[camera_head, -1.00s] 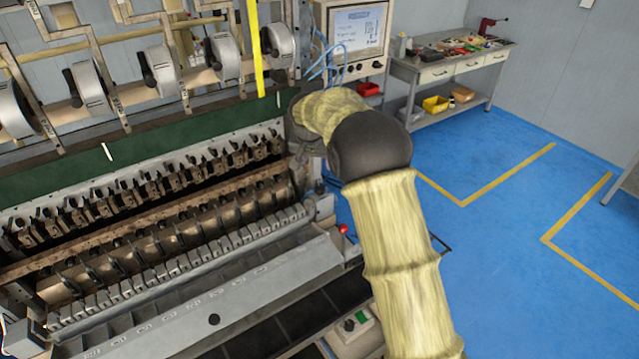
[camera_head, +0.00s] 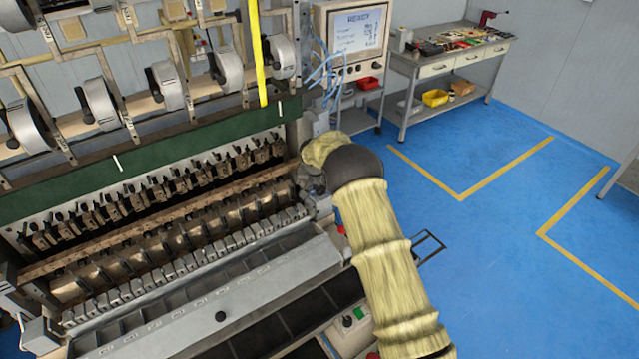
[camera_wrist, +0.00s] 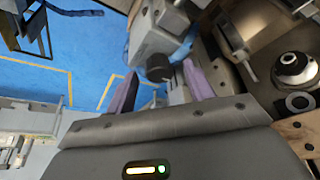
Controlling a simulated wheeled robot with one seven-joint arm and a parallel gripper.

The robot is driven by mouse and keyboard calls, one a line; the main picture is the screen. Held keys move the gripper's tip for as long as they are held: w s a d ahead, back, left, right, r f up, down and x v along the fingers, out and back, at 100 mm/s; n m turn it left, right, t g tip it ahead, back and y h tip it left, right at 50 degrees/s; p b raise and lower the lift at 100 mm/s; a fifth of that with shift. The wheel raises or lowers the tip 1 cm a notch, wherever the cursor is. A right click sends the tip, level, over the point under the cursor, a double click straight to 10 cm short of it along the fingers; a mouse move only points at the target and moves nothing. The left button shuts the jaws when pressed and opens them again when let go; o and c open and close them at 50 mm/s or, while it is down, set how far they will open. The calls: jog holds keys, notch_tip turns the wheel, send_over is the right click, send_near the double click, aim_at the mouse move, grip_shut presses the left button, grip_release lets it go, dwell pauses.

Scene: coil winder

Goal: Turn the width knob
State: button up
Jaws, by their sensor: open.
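A dark round knob (camera_wrist: 158,68) sticks out of a grey housing (camera_wrist: 160,38) in the wrist view; no label on it can be read, so I cannot tell surely that it is the width knob. My gripper (camera_wrist: 160,73) is open, with its two purple-grey fingers to the left and right of the knob in the picture. Whether they touch it, or how deep it lies between them, I cannot tell. In the head view my arm bends down at the right end of the coil winder (camera_head: 170,275); the fingers and this knob are hidden there.
Machine parts with a round dark fitting (camera_wrist: 295,68) stand close on the right in the wrist view. The monitor panel (camera_head: 352,35) with small knobs stands behind the arm. A workbench (camera_head: 450,65) is farther back. Blue floor (camera_head: 510,230) is clear on the right.

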jog(key=c, duration=1)
jog(key=shift+f, duration=0.1)
jog(key=shift+b, duration=0.35)
jog(key=shift+f+n, duration=0.1)
jog(key=shift+n, duration=0.3)
jog(key=n+y+b, duration=0.1)
jog(key=n+b, duration=0.2)
jog(key=shift+d+y, duration=0.15)
jog(key=shift+y, duration=0.15)
jog(key=n+y+b, duration=0.1)
jog(key=n, duration=0.2)
jog(key=n+g+y+b, duration=0.1)
jog(key=n, duration=0.2)
jog(key=shift+d, duration=0.1)
